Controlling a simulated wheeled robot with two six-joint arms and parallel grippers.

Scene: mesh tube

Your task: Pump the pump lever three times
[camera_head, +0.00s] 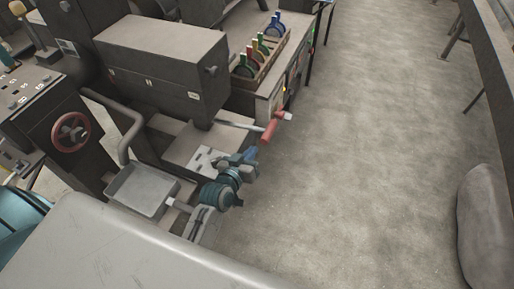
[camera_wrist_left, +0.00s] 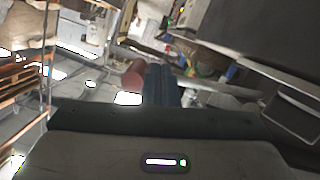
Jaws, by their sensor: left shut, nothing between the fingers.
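The pump lever (camera_head: 238,124) is a pale metal bar with a red grip (camera_head: 270,131) at its outer end, sticking out to the right from the machine below the big grey box. My left gripper (camera_head: 251,153) has blue fingers, is shut and empty, and is just below and in front of the red grip. In the left wrist view the closed fingers (camera_wrist_left: 161,86) show in the middle, with a red rounded shape, likely the grip (camera_wrist_left: 133,76), just left of them. I cannot tell whether they touch. My right gripper is not in view.
A large grey box (camera_head: 165,62) overhangs the lever's inner end. A red handwheel (camera_head: 71,133) and a grey pan (camera_head: 142,190) are at the left. The floor (camera_head: 370,150) to the right is clear.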

